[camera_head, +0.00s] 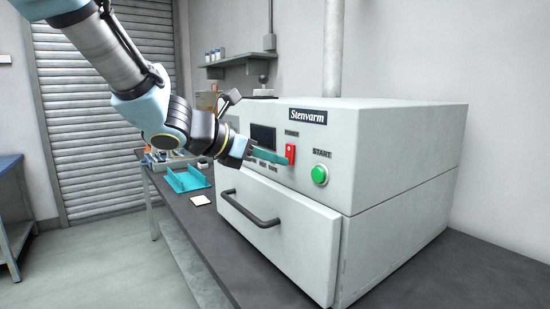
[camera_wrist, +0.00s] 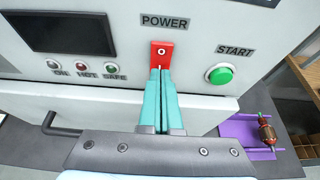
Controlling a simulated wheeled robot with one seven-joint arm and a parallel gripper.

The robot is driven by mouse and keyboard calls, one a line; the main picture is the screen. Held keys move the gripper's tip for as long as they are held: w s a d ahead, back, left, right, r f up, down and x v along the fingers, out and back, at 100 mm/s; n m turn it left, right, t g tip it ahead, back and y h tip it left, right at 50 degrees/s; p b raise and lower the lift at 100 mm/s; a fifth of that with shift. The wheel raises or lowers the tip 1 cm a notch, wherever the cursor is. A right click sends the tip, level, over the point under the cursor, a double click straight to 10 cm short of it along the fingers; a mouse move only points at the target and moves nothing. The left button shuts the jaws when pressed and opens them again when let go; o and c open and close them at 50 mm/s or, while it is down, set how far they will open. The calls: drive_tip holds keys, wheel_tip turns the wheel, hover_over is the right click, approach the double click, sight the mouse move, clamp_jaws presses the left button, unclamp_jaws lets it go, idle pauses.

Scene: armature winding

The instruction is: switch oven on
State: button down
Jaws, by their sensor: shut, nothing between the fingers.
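The oven (camera_head: 400,140) is a white box labelled Stenvarm on the dark bench. Its red power switch (camera_head: 290,153) sits on the front panel under the POWER label, and it also shows in the wrist view (camera_wrist: 161,54) with a white "O" mark. My gripper (camera_head: 283,158) is shut and empty, its teal fingertips at the lower part of the switch. In the wrist view the fingertips (camera_wrist: 160,70) overlap the switch's lower edge; I cannot tell whether they touch it. The green START button (camera_head: 319,175) is right of the switch. The dark display (camera_wrist: 65,33) looks blank.
The oven door handle (camera_head: 250,208) juts out below my gripper. A teal tray (camera_head: 188,180) lies on the bench (camera_head: 180,205) to the left. A purple holder (camera_wrist: 232,131) with an armature (camera_wrist: 267,133) shows at right in the wrist view.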

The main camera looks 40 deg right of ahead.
drive_tip(key=shift+d+f+b, duration=0.1)
drive_tip(key=shift+f+b, duration=0.35)
drive_tip(key=shift+b, duration=0.65)
drive_tip(key=shift+d+h+b, duration=0.1)
drive_tip(key=shift+h+b, duration=0.2)
drive_tip(key=shift+b, duration=0.1)
drive_tip(key=shift+r+p, duration=0.9)
drive_tip(key=shift+r, duration=0.3)
